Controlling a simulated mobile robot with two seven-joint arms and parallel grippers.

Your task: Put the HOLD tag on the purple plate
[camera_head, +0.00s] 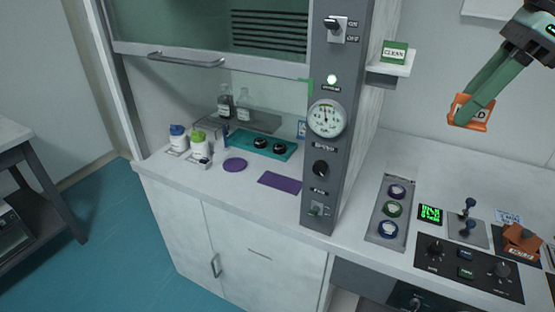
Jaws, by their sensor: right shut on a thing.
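My right gripper (471,103) comes in from the top right with green fingers. It is shut on the orange HOLD tag (484,125), held up in the air above the right-hand bench; the fingers hide part of its lettering. A flat purple rectangular plate (280,183) lies bare on the white hood worktop, left of the grey control column. A round purple disc (235,165) lies to its left. The tag is well to the right of both and apart from them. My left gripper is not in view.
The grey control column (330,190) stands between the tag and the hood worktop. A small shelf with a green CLEAN sign (395,52) juts from its right. A teal tray (262,145) and bottles (198,140) stand behind the purple pieces. An orange-brown block (521,242) sits on the right bench.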

